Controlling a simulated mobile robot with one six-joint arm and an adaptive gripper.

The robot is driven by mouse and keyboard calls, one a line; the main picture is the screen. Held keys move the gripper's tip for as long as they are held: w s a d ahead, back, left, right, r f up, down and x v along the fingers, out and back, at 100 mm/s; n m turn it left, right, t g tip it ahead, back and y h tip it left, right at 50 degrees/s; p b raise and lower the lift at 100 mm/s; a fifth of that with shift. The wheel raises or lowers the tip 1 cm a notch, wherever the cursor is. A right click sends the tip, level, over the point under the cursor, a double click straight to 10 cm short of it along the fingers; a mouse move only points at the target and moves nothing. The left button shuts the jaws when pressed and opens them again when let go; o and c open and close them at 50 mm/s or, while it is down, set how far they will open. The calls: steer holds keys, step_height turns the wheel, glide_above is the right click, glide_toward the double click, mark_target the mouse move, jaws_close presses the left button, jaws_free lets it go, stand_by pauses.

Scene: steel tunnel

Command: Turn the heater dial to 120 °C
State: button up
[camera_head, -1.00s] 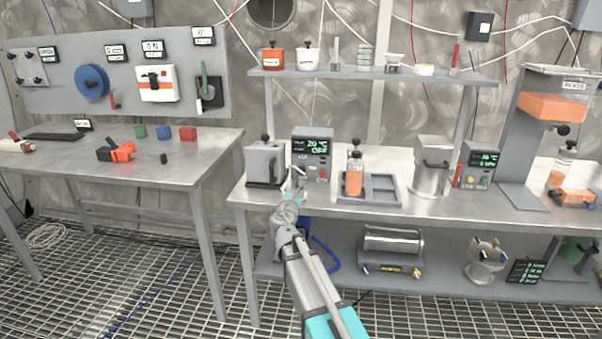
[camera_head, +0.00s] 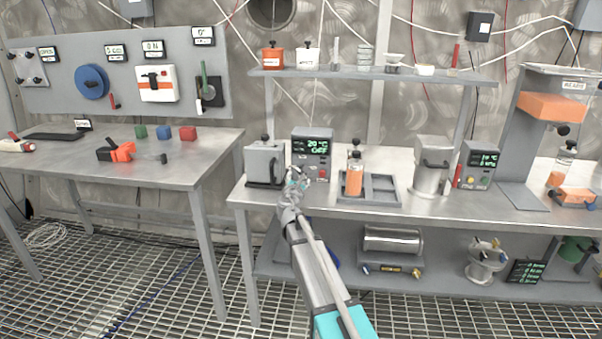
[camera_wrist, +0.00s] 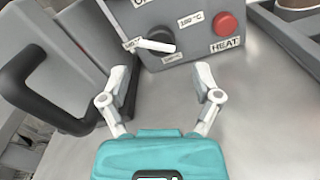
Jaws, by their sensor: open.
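The heater box (camera_head: 312,146) stands on the right-hand bench, and its green display reads 20 °C and OFF. In the wrist view its front panel (camera_wrist: 188,60) shows the black dial (camera_wrist: 160,40) with a white pointer bar aimed left, towards a label that is hard to read. A "180 °C" label is at the dial's upper right, and another small label below it is partly hidden. The red HEAT button (camera_wrist: 225,23) is right of the dial. My gripper (camera_wrist: 158,84) is open and empty, its fingertips just short of the panel below the dial. It shows in the head view (camera_head: 298,174).
A grey container with a black handle (camera_head: 265,163) stands close left of the heater; the handle (camera_wrist: 50,95) is near my left finger. An orange-filled bottle (camera_head: 354,176) in a grey tray (camera_head: 384,186) is to the right. A shelf (camera_head: 370,74) runs above.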

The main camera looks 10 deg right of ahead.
steer(key=shift+x, duration=2.7)
jaws_close()
steer(key=shift+m, duration=0.5)
steer(key=m, duration=0.9)
steer(key=shift+m, duration=0.4)
